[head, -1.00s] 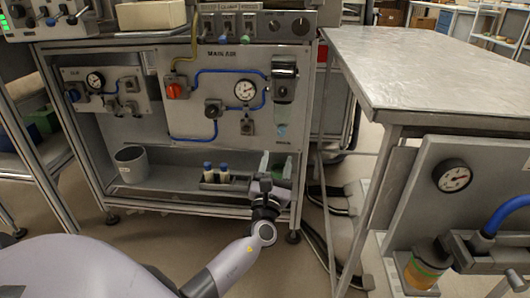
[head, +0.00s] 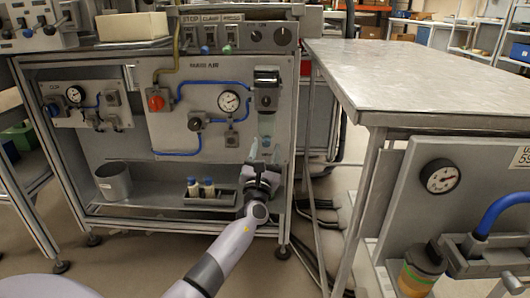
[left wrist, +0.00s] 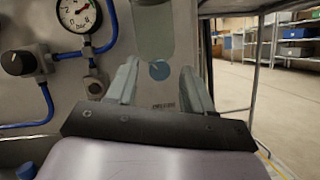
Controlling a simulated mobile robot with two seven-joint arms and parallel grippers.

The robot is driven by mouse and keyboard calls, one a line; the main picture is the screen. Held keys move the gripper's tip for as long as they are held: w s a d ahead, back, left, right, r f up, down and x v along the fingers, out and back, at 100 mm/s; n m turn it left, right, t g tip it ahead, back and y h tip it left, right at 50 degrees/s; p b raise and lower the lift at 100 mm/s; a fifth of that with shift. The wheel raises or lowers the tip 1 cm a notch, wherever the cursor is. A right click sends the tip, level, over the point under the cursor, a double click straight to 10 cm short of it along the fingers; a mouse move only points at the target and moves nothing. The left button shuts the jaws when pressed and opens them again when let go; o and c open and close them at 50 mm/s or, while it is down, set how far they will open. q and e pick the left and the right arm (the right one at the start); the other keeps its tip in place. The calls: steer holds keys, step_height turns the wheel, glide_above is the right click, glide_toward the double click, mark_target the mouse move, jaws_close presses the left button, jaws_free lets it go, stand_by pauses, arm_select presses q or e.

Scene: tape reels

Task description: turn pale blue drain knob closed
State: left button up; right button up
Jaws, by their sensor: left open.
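The pale blue drain knob (left wrist: 159,70) shows in the left wrist view as a small blue disc just under a clear grey bowl (left wrist: 153,32). In the head view the knob (head: 266,141) is small, below the filter unit (head: 266,100) at the right of the panel. My left gripper (head: 265,154) is open just below the knob in the head view. In the left wrist view the knob appears between the two spread fingers of the left gripper (left wrist: 158,78); neither finger visibly touches it. The knob's exact turn position is too small to tell. My right gripper is not in view.
A pressure gauge (head: 229,101), blue tubing and a red knob (head: 156,103) are left of the filter on the panel. A tray with small bottles (head: 208,187) and a grey bucket (head: 114,181) stand on the lower shelf. A metal table (head: 420,82) stands to the right.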

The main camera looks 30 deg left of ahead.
arm_select(q)
jaws_close()
steer(key=shift+n, duration=0.4)
steer(key=n+y, duration=0.1)
steer(key=n, duration=0.1)
steer(key=n+g+y, duration=0.1)
steer(key=n, duration=0.2)
steer(key=shift+w+d+g+y, duration=0.1)
steer(key=shift+d+g+y, duration=0.05)
steer(key=shift+g+y, duration=0.2)
steer(key=n+g+y, duration=0.1)
steer(key=n, duration=0.2)
steer(key=n+g+y, duration=0.1)
steer(key=n, duration=0.1)
steer(key=n+g+y, duration=0.1)
steer(key=n, duration=0.2)
steer(key=shift+w+d+n, duration=0.1)
steer(key=shift+d+n, duration=0.05)
steer(key=shift+n, duration=0.15)
steer(key=shift+g, duration=0.25)
